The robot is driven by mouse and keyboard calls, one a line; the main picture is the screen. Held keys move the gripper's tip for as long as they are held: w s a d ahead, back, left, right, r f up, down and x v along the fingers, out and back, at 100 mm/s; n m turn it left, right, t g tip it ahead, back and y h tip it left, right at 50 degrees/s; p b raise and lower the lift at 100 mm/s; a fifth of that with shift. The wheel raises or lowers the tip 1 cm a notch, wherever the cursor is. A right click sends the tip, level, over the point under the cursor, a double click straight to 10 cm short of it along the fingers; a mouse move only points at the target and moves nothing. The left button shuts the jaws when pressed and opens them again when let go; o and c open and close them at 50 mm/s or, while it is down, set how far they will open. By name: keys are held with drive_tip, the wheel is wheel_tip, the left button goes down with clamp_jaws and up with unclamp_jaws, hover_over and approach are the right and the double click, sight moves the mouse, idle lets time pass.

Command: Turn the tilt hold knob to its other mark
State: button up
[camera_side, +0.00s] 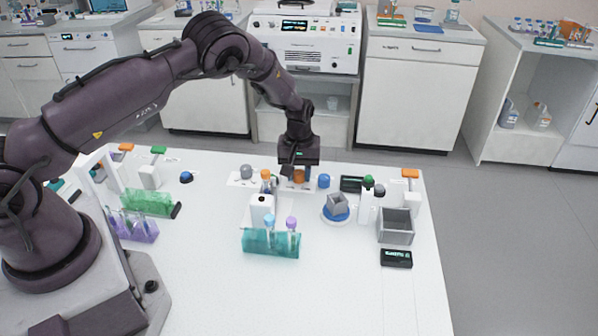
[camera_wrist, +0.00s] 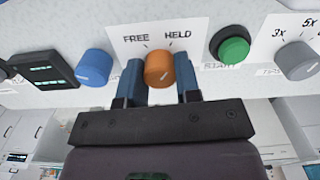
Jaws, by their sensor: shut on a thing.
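The tilt hold knob (camera_wrist: 159,66) is orange and sits on a white panel below the printed words FREE and HELD in the wrist view. A short pale line on its face slants up to the right, toward the HELD side. My gripper (camera_wrist: 160,80) has one blue finger on each side of the knob and is shut on it. In the side view my gripper (camera_side: 299,166) points down at the white panel at the back of the table, with the orange knob (camera_side: 299,176) at its fingertips, partly hidden.
In the wrist view a blue knob (camera_wrist: 94,66) stands left of my fingers. A green START button (camera_wrist: 231,47) and a grey knob (camera_wrist: 298,60) stand to the right. A teal tube rack (camera_side: 271,243) is on the table in front, which is clear nearer the front edge.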

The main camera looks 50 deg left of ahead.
sight(299, 172)
drive_tip(key=shift+n, duration=0.3)
drive_tip(key=n, duration=0.9)
drive_tip(key=shift+n, duration=0.3)
drive_tip(key=shift+r+n, duration=0.1)
drive_tip(key=shift+n, duration=1.9)
drive_tip(key=o, duration=0.9)
wheel_tip(299, 172, up, 13)
drive_tip(key=shift+f, duration=0.1)
